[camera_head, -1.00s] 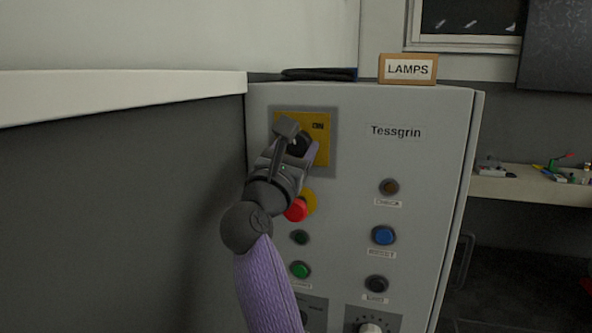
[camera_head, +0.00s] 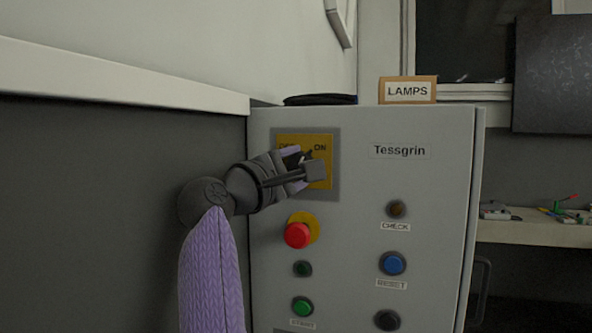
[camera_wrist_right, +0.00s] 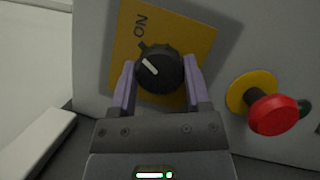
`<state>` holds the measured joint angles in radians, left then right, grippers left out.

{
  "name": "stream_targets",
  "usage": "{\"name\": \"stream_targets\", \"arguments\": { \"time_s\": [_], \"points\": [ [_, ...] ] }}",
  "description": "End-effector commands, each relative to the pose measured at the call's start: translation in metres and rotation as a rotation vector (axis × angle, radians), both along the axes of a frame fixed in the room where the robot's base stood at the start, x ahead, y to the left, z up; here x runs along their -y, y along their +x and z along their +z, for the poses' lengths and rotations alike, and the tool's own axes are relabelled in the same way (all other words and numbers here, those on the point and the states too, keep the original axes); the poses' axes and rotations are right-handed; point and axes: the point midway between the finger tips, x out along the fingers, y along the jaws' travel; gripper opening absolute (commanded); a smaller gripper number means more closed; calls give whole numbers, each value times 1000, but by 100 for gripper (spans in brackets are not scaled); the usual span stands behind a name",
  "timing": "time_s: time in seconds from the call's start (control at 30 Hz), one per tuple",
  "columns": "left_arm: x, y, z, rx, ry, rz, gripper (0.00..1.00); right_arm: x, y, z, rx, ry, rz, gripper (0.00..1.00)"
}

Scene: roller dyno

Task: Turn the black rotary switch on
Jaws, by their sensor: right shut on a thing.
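The black rotary switch (camera_wrist_right: 158,72) sits on a yellow plate (camera_wrist_right: 187,30) on the front of the grey cabinet. In the right wrist view its white mark slants to the upper left, and the "ON" lettering lies above and left of the knob. In the head view my right gripper (camera_head: 303,162) covers most of the switch, with "ON" showing at the plate's upper right. In the right wrist view the two purple-padded fingers of my right gripper (camera_wrist_right: 160,75) flank the knob and are shut on it. My left gripper is in neither view.
A red mushroom button (camera_head: 297,235) on a yellow ring is below the switch plate and juts out. Green (camera_head: 302,306) and blue (camera_head: 392,263) buttons are lower. A "LAMPS" box (camera_head: 408,90) stands on the cabinet. A white-topped grey block (camera_head: 120,80) borders the left side.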

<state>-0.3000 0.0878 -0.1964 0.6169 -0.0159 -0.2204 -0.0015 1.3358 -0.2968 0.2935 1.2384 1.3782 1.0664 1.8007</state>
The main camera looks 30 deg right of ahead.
Motion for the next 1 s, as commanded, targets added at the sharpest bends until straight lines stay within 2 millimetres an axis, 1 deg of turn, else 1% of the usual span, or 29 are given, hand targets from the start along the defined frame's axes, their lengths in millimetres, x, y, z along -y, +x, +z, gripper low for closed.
{"name": "stream_targets", "arguments": {
  "time_s": [0.2,0.4,0.73,1.0],
  "points": [
    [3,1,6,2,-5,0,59,0,0,2,109,95,1,2],
    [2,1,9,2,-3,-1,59,0,0,2,177,152,0,2],
    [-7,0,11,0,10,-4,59,0,0,1,219,189,0,2],
    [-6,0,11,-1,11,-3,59,0,0,0,221,191,0,2]
  ]
}}
